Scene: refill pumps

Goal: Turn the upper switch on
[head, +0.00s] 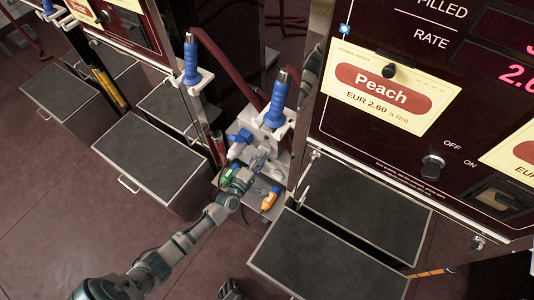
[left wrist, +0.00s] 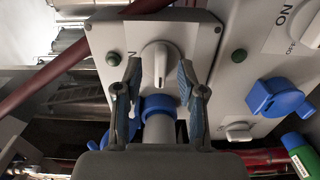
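In the left wrist view a white switch knob (left wrist: 158,62) sits on a grey panel (left wrist: 205,40), its handle roughly vertical. My left gripper (left wrist: 159,68) is open, with one finger on each side of the knob; contact cannot be told. A letter shows left of the knob, partly hidden by a finger. A second, smaller switch (left wrist: 238,131) shows lower right. In the head view my left gripper (head: 258,163) is at the grey unit (head: 272,138) between the pump cabinets; the knob is hard to make out there. A dark part at the bottom edge may be my right gripper (head: 230,291).
Blue-handled nozzles (head: 276,104) stand above the unit. A blue fitting (left wrist: 280,98) and a green cylinder (left wrist: 300,152) are at right in the wrist view. An orange-capped item (head: 270,199) lies near the gripper. Grey-topped boxes (head: 325,262) flank it. The Peach pump (head: 400,150) is right.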

